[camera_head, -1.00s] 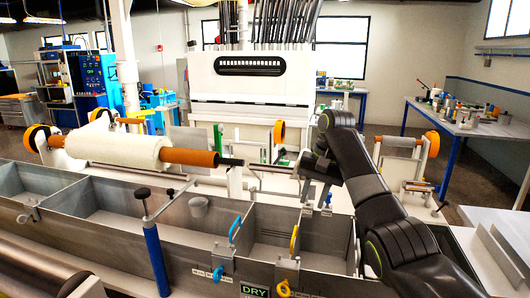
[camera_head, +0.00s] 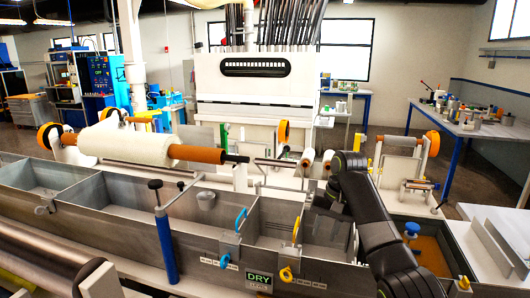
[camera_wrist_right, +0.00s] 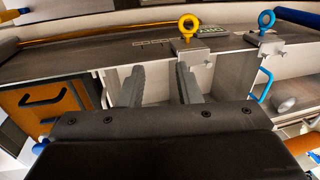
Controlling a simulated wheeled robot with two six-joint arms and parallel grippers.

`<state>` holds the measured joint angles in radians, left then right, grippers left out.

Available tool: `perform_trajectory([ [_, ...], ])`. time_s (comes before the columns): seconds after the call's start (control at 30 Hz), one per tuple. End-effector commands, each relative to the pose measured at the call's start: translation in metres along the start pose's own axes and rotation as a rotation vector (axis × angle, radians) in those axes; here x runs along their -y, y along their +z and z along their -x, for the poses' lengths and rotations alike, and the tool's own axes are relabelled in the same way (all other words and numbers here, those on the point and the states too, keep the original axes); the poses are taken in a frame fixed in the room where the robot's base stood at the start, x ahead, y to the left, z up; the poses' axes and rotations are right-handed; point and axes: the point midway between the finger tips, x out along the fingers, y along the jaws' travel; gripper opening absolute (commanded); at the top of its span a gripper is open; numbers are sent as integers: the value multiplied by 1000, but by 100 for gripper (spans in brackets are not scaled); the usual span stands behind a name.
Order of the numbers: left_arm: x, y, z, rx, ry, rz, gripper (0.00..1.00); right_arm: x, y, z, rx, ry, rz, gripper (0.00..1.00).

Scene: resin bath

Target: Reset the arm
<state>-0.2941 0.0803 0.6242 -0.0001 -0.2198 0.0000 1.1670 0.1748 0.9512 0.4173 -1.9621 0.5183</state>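My right arm comes in from the lower right in the head view, bent at a raised black joint. My left gripper is in neither view.
A white roll on an orange core (camera_head: 140,146) lies across the back of the bath at the left. A blue post (camera_head: 163,245) rises at the front. An orange compartment (camera_head: 430,255) with a blue knob (camera_head: 412,229) lies right of my arm.

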Motion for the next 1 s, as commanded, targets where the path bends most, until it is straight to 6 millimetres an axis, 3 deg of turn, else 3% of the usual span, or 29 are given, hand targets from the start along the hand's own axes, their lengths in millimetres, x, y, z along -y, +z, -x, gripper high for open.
perform_trajectory([
  [0.27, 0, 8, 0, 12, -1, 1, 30, -52, 30, -83, -37, 14, 33, 31],
  [0.4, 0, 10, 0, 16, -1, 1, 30, -86, 59, -127, -69, 27, 57, 31],
  [0.6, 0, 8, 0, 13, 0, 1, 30, -135, 113, -176, -111, 52, 89, 31],
  [0.8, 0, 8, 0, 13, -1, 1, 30, -180, 178, -207, -153, 85, 119, 31],
  [1.0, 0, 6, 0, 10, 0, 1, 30, -221, 249, -218, -196, 130, 149, 31],
])
